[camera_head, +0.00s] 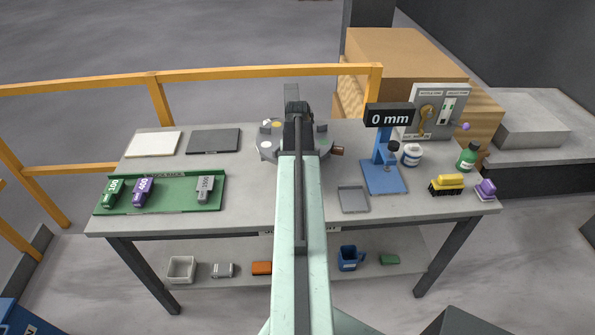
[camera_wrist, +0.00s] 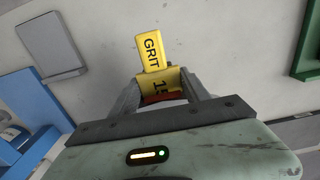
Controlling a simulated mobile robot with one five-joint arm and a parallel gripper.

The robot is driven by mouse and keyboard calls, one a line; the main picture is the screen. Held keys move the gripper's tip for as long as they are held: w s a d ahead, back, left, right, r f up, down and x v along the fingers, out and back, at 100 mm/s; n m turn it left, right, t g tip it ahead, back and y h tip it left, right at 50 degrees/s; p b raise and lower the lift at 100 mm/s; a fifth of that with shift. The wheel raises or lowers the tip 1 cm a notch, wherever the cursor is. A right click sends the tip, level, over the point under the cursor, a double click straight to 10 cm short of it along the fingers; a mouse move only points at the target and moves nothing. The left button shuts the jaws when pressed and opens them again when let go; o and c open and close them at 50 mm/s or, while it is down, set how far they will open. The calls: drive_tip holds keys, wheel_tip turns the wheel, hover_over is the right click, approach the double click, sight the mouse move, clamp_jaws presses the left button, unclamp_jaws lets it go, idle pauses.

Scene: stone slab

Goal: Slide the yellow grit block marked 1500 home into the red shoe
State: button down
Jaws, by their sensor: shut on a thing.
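My gripper (camera_wrist: 163,82) is shut on the block, one finger on each side. A dark red part (camera_wrist: 165,98) shows between the fingers at the block's near end. It may be the red shoe, but I cannot tell, nor whether it touches the block. In the head view my arm hides the block, and my gripper (camera_head: 298,108) is over the round grey fixture (camera_head: 268,151).
The green rack (camera_head: 162,206) with several blocks is at left. A grey tray (camera_head: 353,199) and blue gauge (camera_head: 383,176) reading 0 mm are at right. A white jar (camera_head: 411,155), green bottle (camera_head: 467,158) and yellow-black item (camera_head: 446,185) stand further right.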

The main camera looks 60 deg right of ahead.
drive_tip(key=shift+c, duration=2.2)
unclamp_jaws()
drive_tip(key=shift+d, duration=0.1)
wheel_tip(320, 180, up, 8)
drive_tip(key=p, duration=0.8)
drive_tip(key=shift+r, duration=0.1)
drive_tip(key=shift+f, duration=0.2)
